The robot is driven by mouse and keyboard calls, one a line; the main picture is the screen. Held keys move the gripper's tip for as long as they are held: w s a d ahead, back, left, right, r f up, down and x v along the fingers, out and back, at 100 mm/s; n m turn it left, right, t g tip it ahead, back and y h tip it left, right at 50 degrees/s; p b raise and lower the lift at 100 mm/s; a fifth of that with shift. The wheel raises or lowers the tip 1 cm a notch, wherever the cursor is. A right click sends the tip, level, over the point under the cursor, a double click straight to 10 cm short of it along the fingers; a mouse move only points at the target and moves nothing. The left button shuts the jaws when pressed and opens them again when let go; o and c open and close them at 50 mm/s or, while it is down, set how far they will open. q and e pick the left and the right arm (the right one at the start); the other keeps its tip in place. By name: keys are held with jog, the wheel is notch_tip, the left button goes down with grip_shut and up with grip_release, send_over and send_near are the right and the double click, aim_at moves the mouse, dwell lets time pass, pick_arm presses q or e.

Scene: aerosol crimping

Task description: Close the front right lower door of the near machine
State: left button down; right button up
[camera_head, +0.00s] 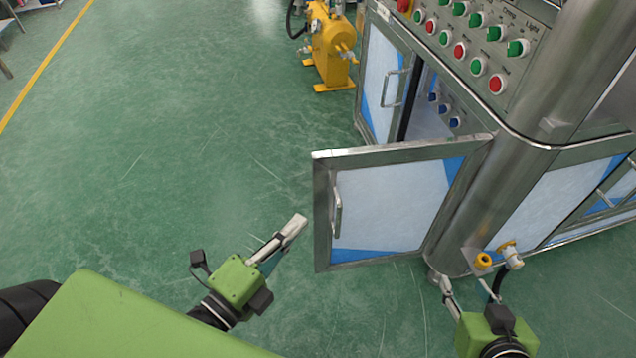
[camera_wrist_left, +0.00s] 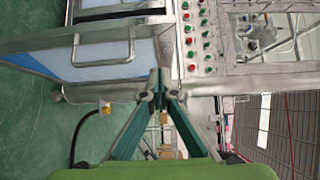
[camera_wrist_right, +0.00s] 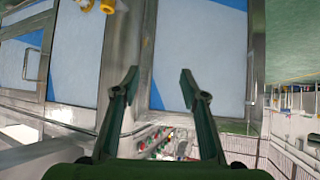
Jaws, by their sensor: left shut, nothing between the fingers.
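The front right lower door (camera_head: 395,205) of the near machine stands swung open, a steel frame around a pale blue panel. Its bar handle (camera_head: 337,213) is near the free edge. My left gripper (camera_head: 298,222) is shut and empty, just left of that edge and apart from it. A handled door panel also shows in the left wrist view (camera_wrist_left: 90,62), beyond the shut fingers (camera_wrist_left: 160,75). My right gripper (camera_head: 446,284) is low beside the machine's corner post, right of the door. Its fingers are apart and empty in the right wrist view (camera_wrist_right: 158,75).
The control panel (camera_head: 470,40) with red and green knobs is above the door opening. A second, left door (camera_head: 383,85) with a handle stands beside the opening. A yellow machine (camera_head: 330,45) stands behind. Yellow and white fittings (camera_head: 510,250) stick out near my right gripper. The green floor at left is clear.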

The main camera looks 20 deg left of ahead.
aim_at(331, 169)
pick_arm(q)
jog(key=p+x, duration=0.1)
jog(key=x, duration=0.2)
jog(key=a+p+x, duration=0.1)
jog(key=p+x, duration=0.1)
jog(key=x, duration=0.2)
jog(key=a+p+x, duration=0.1)
jog(key=x, duration=0.3)
jog(key=shift+w+p, duration=0.35)
jog(key=shift+p, duration=0.05)
jog(key=shift+w+a, duration=0.25)
jog(key=shift+w, duration=0.1)
pick_arm(e)
jog(key=s+d+f+g+h, duration=0.1)
jog(key=s+d+f+g, duration=0.1)
jog(key=s, duration=0.4)
jog(key=s+d+f+g, duration=0.2)
jog(key=s+f+g, duration=0.2)
jog(key=s, duration=0.3)
jog(key=shift+g+h, duration=0.4)
jog(key=shift+g, duration=0.2)
jog(key=shift+d+f, duration=0.1)
